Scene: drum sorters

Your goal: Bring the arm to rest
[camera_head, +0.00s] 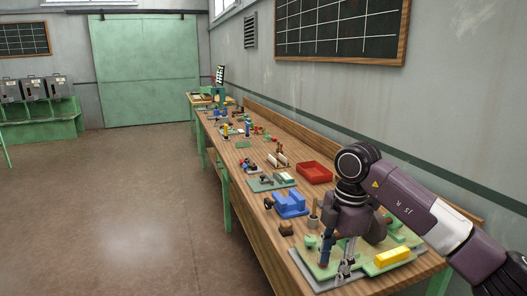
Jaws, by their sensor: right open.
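My right arm comes in from the lower right and reaches over the near end of the long wooden workbench (262,211). My right gripper (345,270) points down over the green-and-grey board (378,272) at the bench's near end. Its jaws are open. I cannot tell whether its tips touch the board. A yellow block (392,256) lies on the board to the right of the gripper. The arm hides part of the board. My left gripper is not in view.
A blue fixture (290,204), a red tray (314,172) and a small dark brown block (286,229) sit on the bench beyond the gripper. Several small parts crowd its far end. The wall (440,110) runs close along the right. The floor (130,215) at left is clear.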

